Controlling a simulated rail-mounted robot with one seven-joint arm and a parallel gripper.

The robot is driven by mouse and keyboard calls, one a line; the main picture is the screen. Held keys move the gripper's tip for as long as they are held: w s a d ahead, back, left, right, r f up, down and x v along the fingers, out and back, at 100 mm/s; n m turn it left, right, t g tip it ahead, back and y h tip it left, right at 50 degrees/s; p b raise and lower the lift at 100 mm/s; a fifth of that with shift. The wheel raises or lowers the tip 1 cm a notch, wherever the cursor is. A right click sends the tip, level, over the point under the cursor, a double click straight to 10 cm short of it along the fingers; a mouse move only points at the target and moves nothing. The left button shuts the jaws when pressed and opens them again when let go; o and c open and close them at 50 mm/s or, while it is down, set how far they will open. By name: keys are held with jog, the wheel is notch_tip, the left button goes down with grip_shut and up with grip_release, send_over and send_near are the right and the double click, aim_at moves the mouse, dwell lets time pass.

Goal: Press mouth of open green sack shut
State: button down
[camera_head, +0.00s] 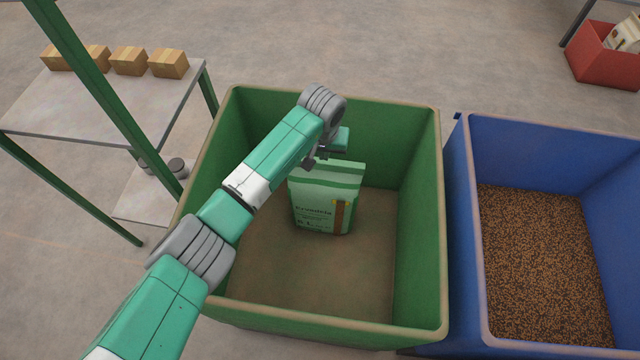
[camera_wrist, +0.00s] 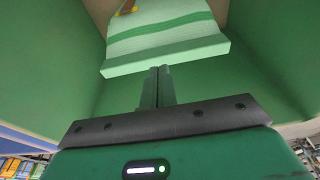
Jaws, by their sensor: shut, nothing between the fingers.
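The green sack (camera_head: 322,208) stands upright inside the green bin, with a pale green top, a darker green band and a printed front. Its top also shows in the wrist view (camera_wrist: 165,48) as a long pale edge running across.
The green bin (camera_head: 421,215) has high walls around the sack and my forearm reaches over its left wall. A blue bin (camera_head: 458,200) with brown grain stands close on the right. A table (camera_head: 100,100) with several cartons is at left. A red crate (camera_head: 590,68) is at the back right.

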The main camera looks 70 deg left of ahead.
notch_tip(320, 180, up, 6)
jog(key=p, duration=0.6)
jog(key=shift+r, duration=0.2)
